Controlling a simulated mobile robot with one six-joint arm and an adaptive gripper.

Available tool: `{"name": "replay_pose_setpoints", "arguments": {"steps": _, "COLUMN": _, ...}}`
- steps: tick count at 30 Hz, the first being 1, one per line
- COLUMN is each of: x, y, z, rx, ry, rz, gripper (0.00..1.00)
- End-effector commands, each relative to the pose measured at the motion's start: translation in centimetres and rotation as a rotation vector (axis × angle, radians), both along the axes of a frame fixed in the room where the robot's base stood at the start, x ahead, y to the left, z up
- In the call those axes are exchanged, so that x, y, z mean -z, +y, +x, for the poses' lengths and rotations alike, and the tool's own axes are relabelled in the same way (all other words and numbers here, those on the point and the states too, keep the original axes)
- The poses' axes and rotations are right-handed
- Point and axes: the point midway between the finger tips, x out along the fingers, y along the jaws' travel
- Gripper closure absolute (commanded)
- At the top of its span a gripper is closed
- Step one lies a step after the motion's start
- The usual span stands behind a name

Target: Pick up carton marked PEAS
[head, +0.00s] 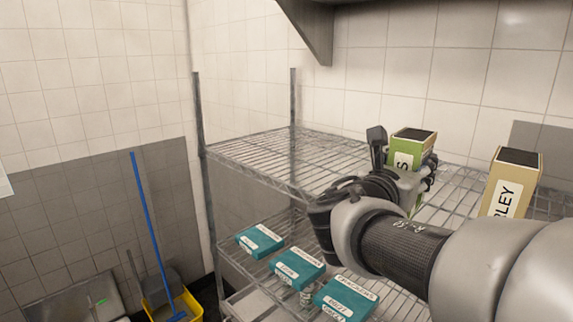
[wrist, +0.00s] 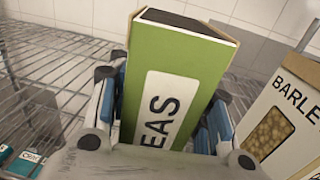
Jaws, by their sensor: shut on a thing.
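The green carton marked PEAS (wrist: 200,62) stands between the fingers of my gripper (wrist: 165,125) in the wrist view. Its label reads "EAS", with the rest hidden by the gripper. In the head view the carton (head: 411,146) shows above my gripper (head: 402,180), at the upper wire shelf. My gripper is shut on it, with one finger on each side. The carton's lower part is hidden behind my arm and gripper, so I cannot tell whether it touches the shelf.
A tan BARLEY carton (head: 511,183) stands to the right on the upper wire shelf (head: 270,150); it also shows in the wrist view (wrist: 290,115). Teal boxes (head: 297,266) lie on the shelf below. The upper shelf's left part is clear. A dark bracket (head: 312,30) hangs above.

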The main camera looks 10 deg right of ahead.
Motion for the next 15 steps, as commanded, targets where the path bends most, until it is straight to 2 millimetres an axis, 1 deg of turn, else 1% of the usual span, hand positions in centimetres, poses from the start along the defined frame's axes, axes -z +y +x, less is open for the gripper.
{"name": "replay_pose_setpoints", "arguments": {"steps": 1, "x": -0.03, "y": 0.0, "z": 0.0, "rx": 0.0, "ry": -0.001, "rz": -0.001, "gripper": 0.9}}
{"name": "replay_pose_setpoints", "arguments": {"steps": 4, "x": -0.03, "y": 0.0, "z": 0.0, "rx": 0.0, "ry": -0.001, "rz": -0.001, "gripper": 0.96}}
{"name": "replay_pose_setpoints", "arguments": {"steps": 11, "x": -0.24, "y": -0.01, "z": -0.01, "rx": 0.0, "ry": -0.003, "rz": -0.002, "gripper": 0.96}}
{"name": "replay_pose_setpoints", "arguments": {"steps": 15, "x": -0.82, "y": -0.01, "z": -0.01, "rx": 0.0, "ry": -0.006, "rz": -0.002, "gripper": 0.96}}
